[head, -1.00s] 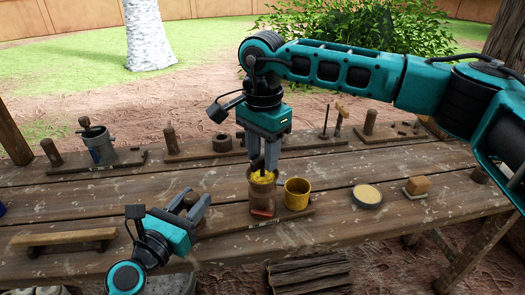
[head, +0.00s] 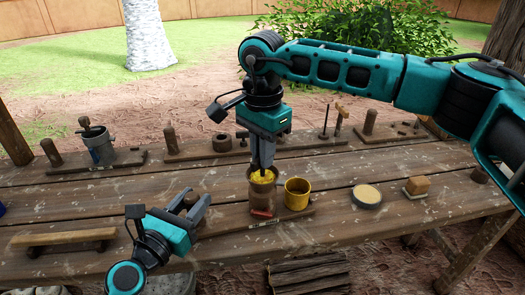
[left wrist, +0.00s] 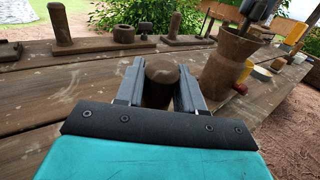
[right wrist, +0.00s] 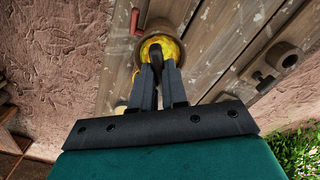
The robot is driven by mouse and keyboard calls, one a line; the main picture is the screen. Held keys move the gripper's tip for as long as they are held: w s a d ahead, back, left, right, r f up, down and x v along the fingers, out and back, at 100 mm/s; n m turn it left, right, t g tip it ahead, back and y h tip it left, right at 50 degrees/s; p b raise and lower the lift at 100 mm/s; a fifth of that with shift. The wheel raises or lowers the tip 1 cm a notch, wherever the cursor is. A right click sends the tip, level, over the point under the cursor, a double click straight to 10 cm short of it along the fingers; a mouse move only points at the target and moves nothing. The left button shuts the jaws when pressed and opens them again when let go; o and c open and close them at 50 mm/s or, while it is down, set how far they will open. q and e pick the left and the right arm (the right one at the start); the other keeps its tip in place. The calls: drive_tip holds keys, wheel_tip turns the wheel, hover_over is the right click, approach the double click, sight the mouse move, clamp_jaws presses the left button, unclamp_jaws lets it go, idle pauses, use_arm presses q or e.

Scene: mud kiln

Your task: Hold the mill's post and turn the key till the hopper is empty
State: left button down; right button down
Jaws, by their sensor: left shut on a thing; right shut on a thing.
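The mill (head: 261,197) is a brown cylinder on a board, with yellow stuff (head: 263,176) in its open top. The yellow stuff also shows in the right wrist view (right wrist: 167,46). My right gripper (head: 262,165) points down into the mill's top, shut on the dark key (right wrist: 156,58), which its fingers mostly hide. My left gripper (head: 196,197) is shut on the brown round-topped post (left wrist: 160,75), left of the mill. The mill also stands right of my left fingers in the left wrist view (left wrist: 230,62). How full the hopper is below the rim is hidden.
A yellow cup (head: 298,194) stands close right of the mill, and a red piece (head: 262,213) is at the mill's front. A round dish (head: 367,196) and a tan block (head: 417,185) lie further right. A grey bucket (head: 98,147) and several boards with posts line the back.

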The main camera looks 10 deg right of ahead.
drive_tip(key=shift+m, duration=0.4)
drive_tip(key=m, duration=0.6)
drive_tip(key=shift+m, duration=0.3)
drive_tip(key=m, duration=0.3)
drive_tip(key=shift+m, duration=0.3)
drive_tip(key=m, duration=0.3)
drive_tip(key=shift+m, duration=0.4)
drive_tip(key=m, duration=1)
drive_tip(key=shift+m, duration=2.5)
